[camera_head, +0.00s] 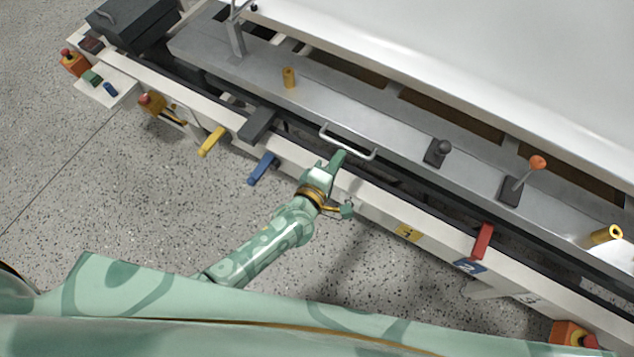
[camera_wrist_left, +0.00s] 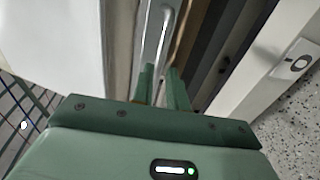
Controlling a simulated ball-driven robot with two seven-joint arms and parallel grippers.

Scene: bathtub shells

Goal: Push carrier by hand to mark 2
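The carrier is a long grey metal frame (camera_head: 330,108) beside the white rail, with a bar handle (camera_head: 347,151) on its near edge. My left gripper (camera_head: 338,160) is at this handle, reaching in from the near side. In the left wrist view the handle (camera_wrist_left: 164,25) runs down toward my two green fingers (camera_wrist_left: 161,84), which stand apart with a gap. Whether they touch the bar is hidden. Mark 2 is a blue label (camera_head: 469,266) on the rail's side, right of my gripper, below a red lever (camera_head: 482,241). My right gripper is not in view.
A yellow label 1 (camera_head: 407,233) sits between my gripper and mark 2; label 3 (camera_head: 530,299) is further right. Blue (camera_head: 262,168) and yellow (camera_head: 212,141) levers stick out at left. An orange-knobbed lever (camera_head: 537,163) stands on the frame. The near floor (camera_head: 150,200) is clear.

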